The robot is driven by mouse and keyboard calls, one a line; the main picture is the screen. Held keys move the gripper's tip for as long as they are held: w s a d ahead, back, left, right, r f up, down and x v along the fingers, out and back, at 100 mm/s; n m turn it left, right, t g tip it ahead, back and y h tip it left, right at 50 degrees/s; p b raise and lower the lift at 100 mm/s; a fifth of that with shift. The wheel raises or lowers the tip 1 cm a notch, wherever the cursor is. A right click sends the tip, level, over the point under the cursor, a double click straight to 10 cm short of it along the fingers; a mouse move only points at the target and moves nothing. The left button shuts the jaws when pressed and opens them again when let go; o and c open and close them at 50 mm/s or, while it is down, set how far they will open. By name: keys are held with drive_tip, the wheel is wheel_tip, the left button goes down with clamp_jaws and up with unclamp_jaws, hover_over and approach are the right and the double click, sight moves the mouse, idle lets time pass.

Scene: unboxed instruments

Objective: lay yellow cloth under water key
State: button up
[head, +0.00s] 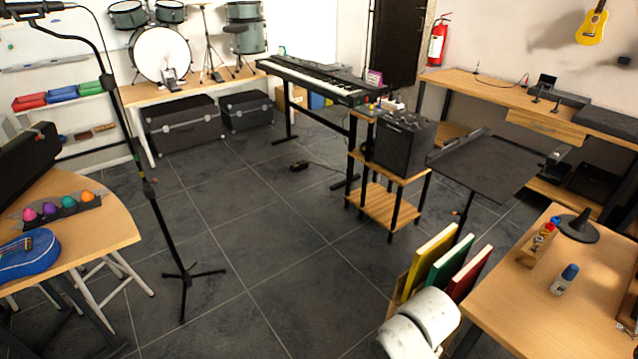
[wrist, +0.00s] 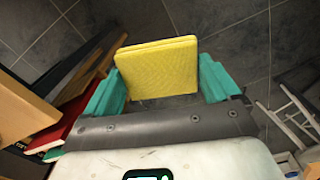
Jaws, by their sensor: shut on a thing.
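The yellow cloth (wrist: 157,66) is a folded square with a textured face, seen in the wrist view. My gripper (wrist: 158,84) is shut on the cloth, with a teal finger at each side of it. The cloth is held over the dark tiled floor. In the head view only my white arm shows at the bottom, and the gripper and cloth are out of sight. I cannot make out a water key in either view.
A wooden table (head: 520,323) at the right holds a black cone stand (head: 577,228), a small blue-capped bottle (head: 564,280) and a wooden holder (head: 538,246). Upright yellow, green and red books (head: 447,265) stand beside my arm. A microphone stand (head: 181,277) is left.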

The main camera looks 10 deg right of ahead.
drive_tip(key=shift+w+a+f+m, duration=0.5)
drive_tip(key=shift+w+a+f, duration=0.8)
drive_tip(key=shift+a, duration=1.15)
drive_tip(key=s+f, duration=0.5)
drive_tip(key=shift+s, duration=0.15)
drive_tip(key=w+r, duration=0.5)
drive_tip(key=shift+w+r, duration=0.2)
drive_tip(key=shift+w, duration=0.2)
drive_tip(key=shift+a, duration=0.15)
idle(0.3)
